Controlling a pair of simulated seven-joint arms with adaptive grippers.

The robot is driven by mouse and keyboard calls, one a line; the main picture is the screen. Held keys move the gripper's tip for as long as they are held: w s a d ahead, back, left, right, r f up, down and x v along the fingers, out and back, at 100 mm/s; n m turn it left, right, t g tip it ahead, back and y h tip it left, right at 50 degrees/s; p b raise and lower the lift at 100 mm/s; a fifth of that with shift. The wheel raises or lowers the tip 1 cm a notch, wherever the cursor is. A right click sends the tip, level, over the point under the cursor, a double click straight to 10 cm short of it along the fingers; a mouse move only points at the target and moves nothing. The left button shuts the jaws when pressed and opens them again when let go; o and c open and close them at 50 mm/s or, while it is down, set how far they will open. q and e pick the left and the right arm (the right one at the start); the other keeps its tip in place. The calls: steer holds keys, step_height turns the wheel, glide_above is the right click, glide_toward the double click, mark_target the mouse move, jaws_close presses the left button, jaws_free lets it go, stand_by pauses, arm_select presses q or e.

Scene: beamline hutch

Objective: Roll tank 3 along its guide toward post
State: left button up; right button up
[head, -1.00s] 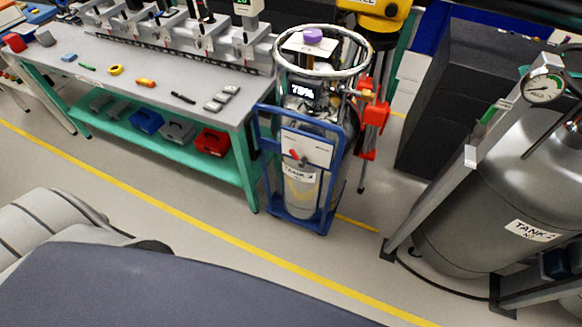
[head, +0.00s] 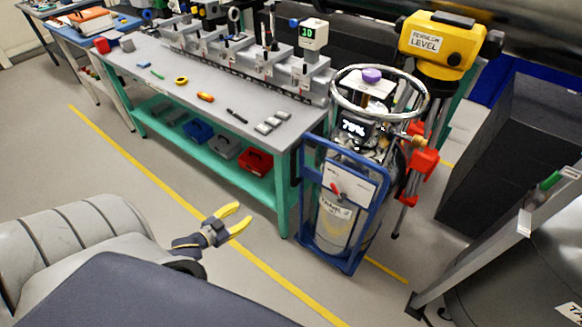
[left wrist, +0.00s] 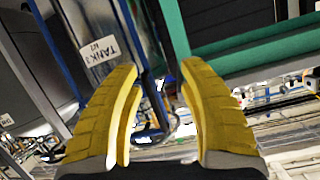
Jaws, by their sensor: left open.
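Tank 3 (head: 332,228), a metal cylinder with a white name label, stands upright in a blue wheeled frame (head: 366,225) at the end of the workbench. A steel ring (head: 339,98) encircles its top, above a 75% display. My left gripper (head: 243,212) has yellow fingers and is open and empty, left of the tank and apart from it. In the left wrist view the open fingers (left wrist: 160,66) point toward the tank label (left wrist: 101,49) and blue frame. I cannot pick out the guide or post for certain. My right gripper is not in view.
The teal-legged workbench (head: 150,62) stands behind and left of the tank. A yellow level (head: 440,45) on a red-fitted tripod stands close behind it. A dark block (head: 510,165) and a grey slanted bar (head: 490,245) are at right. Floor with a yellow line (head: 265,268) is clear in front.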

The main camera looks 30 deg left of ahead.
mark_target(293, 167)
arm_select(q)
steer(key=w+d+r+t+h, duration=0.2)
steer(key=d+r, duration=0.1)
steer(key=r, duration=0.4)
steer(key=w+d+r+t+h, duration=0.1)
steer(key=d+r, duration=0.2)
steer(key=r, duration=0.4)
steer(key=shift+n, duration=0.5)
steer(key=x, duration=1.7)
steer(key=shift+w+f, duration=0.15)
steer(key=shift+w, duration=0.05)
steer(key=shift+o, duration=0.3)
jaws_close()
